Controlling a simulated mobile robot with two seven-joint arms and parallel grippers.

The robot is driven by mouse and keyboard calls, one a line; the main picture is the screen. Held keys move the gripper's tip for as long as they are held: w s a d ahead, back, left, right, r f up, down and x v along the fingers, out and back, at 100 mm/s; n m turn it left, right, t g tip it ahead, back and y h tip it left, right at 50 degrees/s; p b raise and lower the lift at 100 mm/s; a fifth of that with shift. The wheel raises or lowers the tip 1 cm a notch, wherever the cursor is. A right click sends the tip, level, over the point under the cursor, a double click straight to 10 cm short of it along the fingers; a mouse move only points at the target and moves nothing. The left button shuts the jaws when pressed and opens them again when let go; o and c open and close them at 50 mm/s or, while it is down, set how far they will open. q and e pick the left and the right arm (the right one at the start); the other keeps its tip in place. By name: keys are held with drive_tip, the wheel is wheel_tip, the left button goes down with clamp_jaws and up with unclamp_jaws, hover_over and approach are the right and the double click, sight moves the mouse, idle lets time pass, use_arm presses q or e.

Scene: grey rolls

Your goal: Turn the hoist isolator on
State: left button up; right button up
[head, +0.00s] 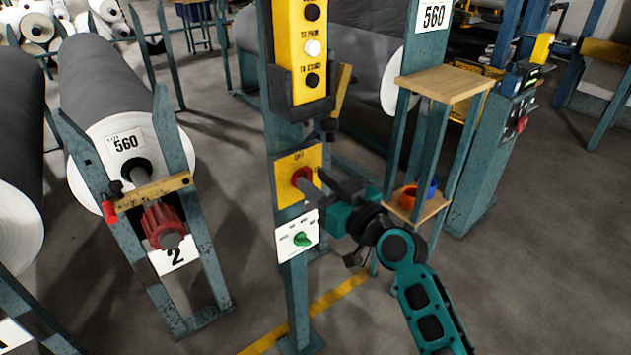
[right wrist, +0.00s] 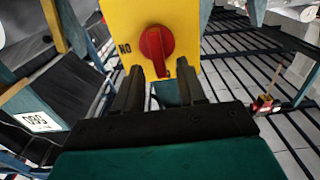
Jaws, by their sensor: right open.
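The hoist isolator is a yellow plate (head: 288,190) on a teal post, with a red rotary knob (head: 303,178). OFF is printed above the knob in the head view. In the right wrist view the plate (right wrist: 125,18) appears upside down, with ON at its left. There the knob (right wrist: 157,45) has its grip bar pointing down, toward the OFF side. My right gripper (head: 322,187) is open just in front of the knob. In the right wrist view its two fingers (right wrist: 161,80) straddle the bar's line; I cannot tell whether they touch it. My left gripper is not in view.
A white plate with a green switch (head: 301,239) sits just below the isolator. A yellow push-button box (head: 302,45) hangs above it. A wooden-shelved stand (head: 443,83) is close on the right. A large grey roll (head: 105,85) lies in a stand at left.

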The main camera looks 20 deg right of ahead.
drive_tip(key=shift+w+a, duration=0.2)
drive_tip(key=shift+w, duration=0.35)
clamp_jaws()
